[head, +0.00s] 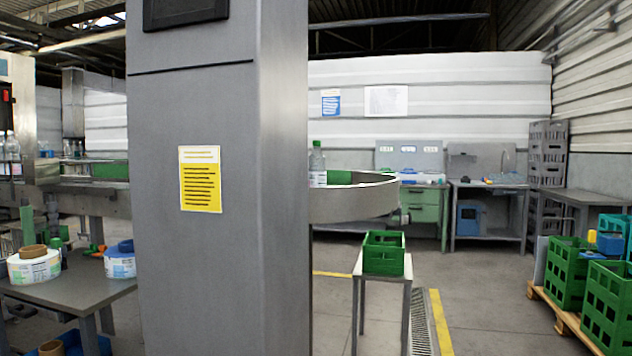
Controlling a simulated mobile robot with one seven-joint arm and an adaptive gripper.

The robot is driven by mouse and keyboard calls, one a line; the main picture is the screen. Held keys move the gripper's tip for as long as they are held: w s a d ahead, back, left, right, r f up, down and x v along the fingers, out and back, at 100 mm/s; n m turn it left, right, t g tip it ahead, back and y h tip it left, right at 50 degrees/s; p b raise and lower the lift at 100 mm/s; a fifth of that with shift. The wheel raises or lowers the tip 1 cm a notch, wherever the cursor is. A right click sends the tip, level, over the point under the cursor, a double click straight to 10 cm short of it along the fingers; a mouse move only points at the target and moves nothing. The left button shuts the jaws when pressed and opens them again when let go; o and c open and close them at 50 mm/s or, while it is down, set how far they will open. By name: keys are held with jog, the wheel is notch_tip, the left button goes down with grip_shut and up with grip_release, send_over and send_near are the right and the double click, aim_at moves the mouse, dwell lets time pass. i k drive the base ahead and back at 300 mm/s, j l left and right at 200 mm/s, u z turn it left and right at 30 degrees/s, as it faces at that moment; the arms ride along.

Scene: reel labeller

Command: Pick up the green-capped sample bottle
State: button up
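A clear bottle (316,163) with a green cap and a pale label stands upright just right of the large grey cabinet column. It is at the round metal rotary table (352,204), whose raised rim hides its base. The column's edge is close beside the bottle and may hide part of it. My gripper is not in view.
The grey cabinet (215,270) with a yellow notice blocks the middle. A green crate (384,254) sits on a small stand below the rotary table. Label reels (34,268) lie on a left table. More green crates (608,306) stand at right. Floor between is clear.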

aim_at(317, 174)
jog(key=i+l+z, duration=0.2)
jog(key=i+l, duration=1.45)
jog(key=i, duration=0.15)
